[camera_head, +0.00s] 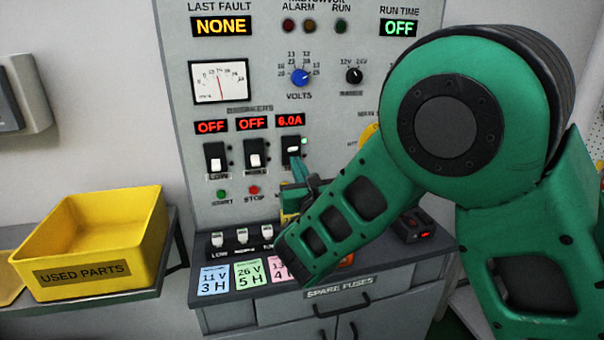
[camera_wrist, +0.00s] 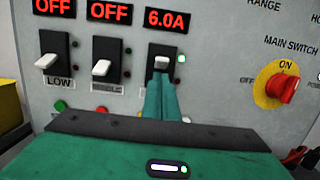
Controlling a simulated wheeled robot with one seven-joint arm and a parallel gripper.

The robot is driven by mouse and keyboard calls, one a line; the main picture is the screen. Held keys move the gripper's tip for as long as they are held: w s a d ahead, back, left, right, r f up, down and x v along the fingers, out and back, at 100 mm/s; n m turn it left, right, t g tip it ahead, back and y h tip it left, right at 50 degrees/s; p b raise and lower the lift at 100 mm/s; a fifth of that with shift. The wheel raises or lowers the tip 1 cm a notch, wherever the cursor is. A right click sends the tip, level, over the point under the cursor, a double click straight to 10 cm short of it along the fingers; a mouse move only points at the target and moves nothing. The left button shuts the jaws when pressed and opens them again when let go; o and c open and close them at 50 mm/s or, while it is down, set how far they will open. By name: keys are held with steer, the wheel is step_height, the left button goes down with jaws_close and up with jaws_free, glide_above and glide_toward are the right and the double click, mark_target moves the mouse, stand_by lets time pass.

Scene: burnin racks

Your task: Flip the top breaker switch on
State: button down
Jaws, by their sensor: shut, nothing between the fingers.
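Three breaker switches stand in a row on the grey panel. The left breaker switch (camera_head: 217,159), labelled LOW, and the middle breaker switch (camera_head: 254,156) have their white levers down, with OFF shown above each. The right breaker switch (camera_head: 292,150) has 6.0A on its display (camera_head: 290,121) and a lit green lamp (camera_wrist: 182,58) beside it. Its white lever (camera_wrist: 162,62) appears up. My gripper (camera_wrist: 158,80) is shut and empty, with its fingertips just below this lever. I cannot tell whether they touch it. The fingers hide the switch's lower part and its label.
A yellow main switch disc with a red knob (camera_wrist: 283,88), at ON, is to the right of the breakers. Coloured cards (camera_head: 249,273) and several fuses lie on the ledge below. A yellow used parts bin (camera_head: 85,275) stands on a shelf at left.

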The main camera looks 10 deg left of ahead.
steer(key=s+d+r, duration=0.3)
steer(key=s, duration=0.4)
steer(key=shift+s+d+r, duration=0.3)
steer(key=shift+r, duration=0.05)
stand_by(0.4)
